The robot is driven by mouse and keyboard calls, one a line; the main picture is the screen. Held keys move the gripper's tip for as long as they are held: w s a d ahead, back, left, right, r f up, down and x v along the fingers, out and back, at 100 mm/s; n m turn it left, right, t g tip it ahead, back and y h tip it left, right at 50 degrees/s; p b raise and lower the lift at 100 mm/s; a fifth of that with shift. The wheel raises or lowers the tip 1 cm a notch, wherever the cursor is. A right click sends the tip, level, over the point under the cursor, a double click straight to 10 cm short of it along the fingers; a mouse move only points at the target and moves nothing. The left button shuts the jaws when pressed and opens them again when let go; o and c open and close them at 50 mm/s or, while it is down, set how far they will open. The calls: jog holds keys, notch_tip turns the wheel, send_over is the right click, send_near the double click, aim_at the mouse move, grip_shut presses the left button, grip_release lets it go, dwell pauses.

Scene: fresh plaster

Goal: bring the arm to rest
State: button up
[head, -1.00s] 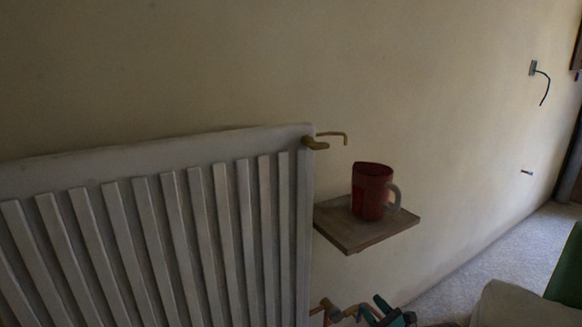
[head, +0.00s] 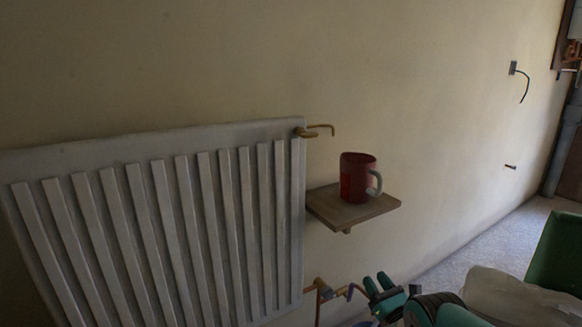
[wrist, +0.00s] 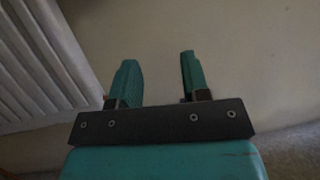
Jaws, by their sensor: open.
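My gripper (head: 377,286) shows at the bottom of the head view, with teal fingers. It is below the small wooden shelf and apart from it. In the wrist view my gripper (wrist: 160,78) has its two teal fingers spread, with nothing between them. Bare wall lies beyond the fingertips.
A white radiator (head: 165,215) hangs on the wall at the left; its ribs also show in the wrist view (wrist: 40,60). A red mug (head: 357,178) with a grey handle stands on the wooden shelf (head: 338,212). A copper pipe (head: 318,292) runs close left of my gripper. A pale sack (head: 515,298) and a green object (head: 556,255) lie at lower right.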

jog(key=w+d+r+m+g+h, duration=0.1)
jog(key=w+d+r+m+h, duration=0.35)
jog(key=r+m+h, duration=0.45)
jog(key=w+d+r+m+h, duration=0.35)
jog(key=d+r+m, duration=0.25)
jog(key=m, duration=0.4)
jog(key=s+d+r+m+g+h, duration=0.25)
jog(key=s+r+m+g, duration=0.5)
jog(key=s+m, duration=0.4)
jog(key=s+a+r+m+g+y, duration=0.1)
jog(key=s+a+m+g+y, duration=0.3)
jog(key=s, duration=1)
jog(key=s+a+r+m+g+y, duration=0.15)
jog(key=s+a+m+g, duration=0.3)
jog(key=s, duration=0.95)
jog(key=s+a+f+n+g+y+b, duration=0.3)
jog(key=s+a+n+y+b, duration=0.3)
jog(key=s+a+b, duration=0.65)
notch_tip(320, 180, up, 36)
jog(key=w+a+p, duration=0.1)
jog(key=w+p, duration=0.1)
jog(key=p, duration=3.6)
jog(key=shift+a+h, duration=0.25)
jog(key=shift+h, duration=0.2)
